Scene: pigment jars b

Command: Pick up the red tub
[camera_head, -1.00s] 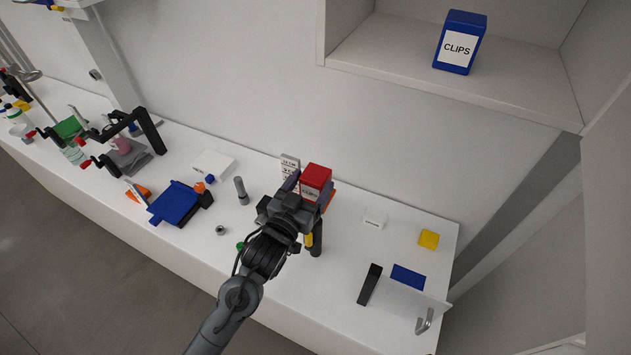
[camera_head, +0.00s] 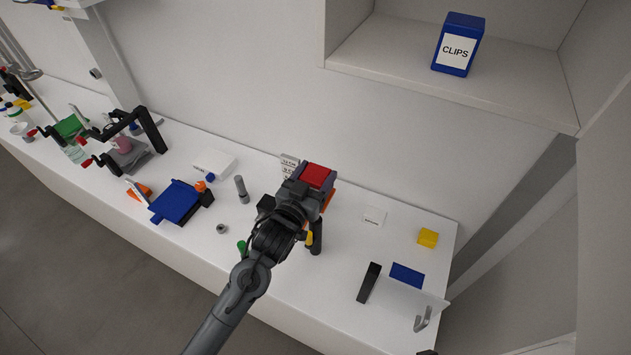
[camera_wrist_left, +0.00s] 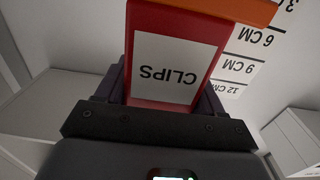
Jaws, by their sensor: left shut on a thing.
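The red tub (camera_head: 319,176) stands on the counter in the head view, near the back wall, with only its top clear of my gripper. In the left wrist view the red tub (camera_wrist_left: 128,62) shows its white label reading CLIPS, upside down in the picture. My left gripper (camera_head: 309,190) is shut on it, with the dark fingers along both sides of the tub. An orange part (camera_wrist_left: 245,10) shows at the tub's end in the wrist view. I cannot tell whether the tub touches the surface under it.
A white card with centimetre marks (camera_wrist_left: 240,65) stands close behind the tub. A blue CLIPS tub (camera_head: 458,45) sits on the shelf at upper right. A dark cylinder (camera_head: 316,237) stands close to my gripper.

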